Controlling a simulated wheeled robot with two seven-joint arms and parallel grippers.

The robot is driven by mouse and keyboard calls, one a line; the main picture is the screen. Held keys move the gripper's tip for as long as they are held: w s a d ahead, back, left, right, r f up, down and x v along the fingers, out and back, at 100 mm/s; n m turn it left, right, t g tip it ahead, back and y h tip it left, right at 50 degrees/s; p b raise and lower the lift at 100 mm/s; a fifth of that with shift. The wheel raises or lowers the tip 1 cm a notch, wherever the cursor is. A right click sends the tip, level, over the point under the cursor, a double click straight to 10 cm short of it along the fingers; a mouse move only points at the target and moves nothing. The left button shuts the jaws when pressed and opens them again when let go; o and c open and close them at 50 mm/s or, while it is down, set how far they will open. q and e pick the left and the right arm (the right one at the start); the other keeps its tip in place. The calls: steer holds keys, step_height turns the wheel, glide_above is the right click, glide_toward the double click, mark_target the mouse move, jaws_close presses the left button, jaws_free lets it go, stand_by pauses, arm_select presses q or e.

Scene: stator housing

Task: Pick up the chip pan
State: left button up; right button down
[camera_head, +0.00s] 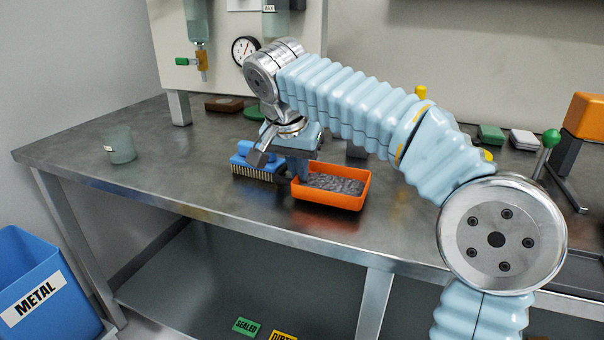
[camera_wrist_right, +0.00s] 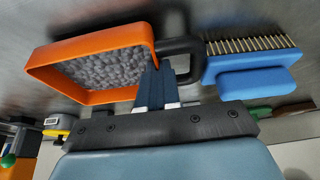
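The chip pan (camera_head: 345,200) is an orange tray of grey metal chips on the workbench, with a black handle on its left side. It also shows in the right wrist view (camera_wrist_right: 90,50), with its black loop handle (camera_wrist_right: 190,46) toward the blue brush. My right gripper (camera_head: 290,170) is at the handle beside the pan's wall. In the right wrist view its dark fingers (camera_wrist_right: 155,85) are close together over part of the handle and look shut on it. The exact contact is hidden. The pan appears level, at or very near the bench top. My left gripper is out of view.
A blue brush (camera_head: 255,166) lies close left of the handle. A clear beaker (camera_head: 121,146) stands at the bench's left. A blue METAL bin (camera_head: 35,265) is on the floor at left. The front left bench top is clear. Green and white blocks lie at the back right.

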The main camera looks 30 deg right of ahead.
steer(key=s+a+r+p, duration=0.1)
steer(key=s+a+r, duration=0.8)
steer(key=s+r, duration=0.1)
steer(key=shift+s+r, duration=0.3)
steer(key=shift+r, duration=0.6)
